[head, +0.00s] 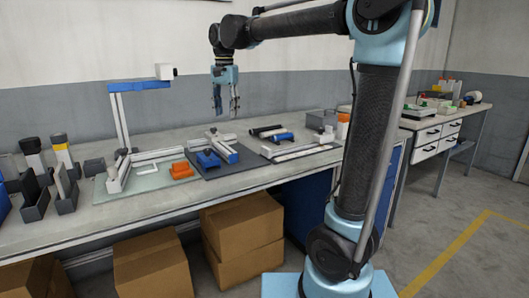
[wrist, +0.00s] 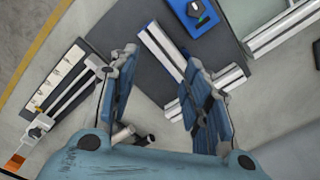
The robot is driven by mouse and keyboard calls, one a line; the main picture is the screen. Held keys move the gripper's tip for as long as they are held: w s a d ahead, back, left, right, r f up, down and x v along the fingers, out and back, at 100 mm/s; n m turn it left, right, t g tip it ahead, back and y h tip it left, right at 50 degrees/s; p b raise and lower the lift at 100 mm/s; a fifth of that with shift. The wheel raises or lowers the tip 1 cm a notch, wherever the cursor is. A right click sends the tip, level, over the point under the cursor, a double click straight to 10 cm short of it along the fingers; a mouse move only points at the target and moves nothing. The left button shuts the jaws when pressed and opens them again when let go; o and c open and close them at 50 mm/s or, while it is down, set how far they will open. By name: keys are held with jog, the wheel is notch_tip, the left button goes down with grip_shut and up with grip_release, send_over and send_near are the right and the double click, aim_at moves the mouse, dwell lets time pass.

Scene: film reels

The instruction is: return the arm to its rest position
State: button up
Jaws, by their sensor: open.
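My gripper (head: 226,104) hangs from my raised arm over the back of the workbench, fingers pointing down. It is open and empty, clear of the things below it. In the wrist view my gripper (wrist: 155,105) shows its two blue fingers spread apart. Between and beyond them lies a dark mat with a white and blue rail (wrist: 168,60). The same rail assembly (head: 222,148) lies on the dark mat (head: 240,162) in the head view.
A camera stand (head: 119,118) rises left of my gripper on the workbench (head: 100,213). Dark holders (head: 64,190) stand at the left end. Orange parts (head: 181,170) lie on a pale mat. Cardboard boxes (head: 150,272) sit under the bench. A second bench with drawers (head: 430,140) is at right.

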jog(key=s+d+f+n, duration=0.1)
jog(key=s+d+f, duration=0.25)
jog(key=d, duration=0.35)
jog(key=s+d+f+t, duration=0.1)
jog(key=s+d+f, duration=0.1)
jog(key=d+f, duration=0.35)
jog(key=s+d+f+n, duration=0.1)
jog(key=s+d+f, duration=0.15)
jog(key=d, duration=0.65)
jog(key=s+d+f+n, duration=0.1)
jog(key=s+d+f, duration=0.4)
jog(key=s+f, duration=0.2)
jog(key=s+d+f+n+t, duration=0.1)
jog(key=s+d+f, duration=0.5)
jog(key=f, duration=0.5)
jog(key=shift+s+f, duration=0.35)
jog(key=shift+s, duration=0.6)
jog(key=shift+d, duration=0.1)
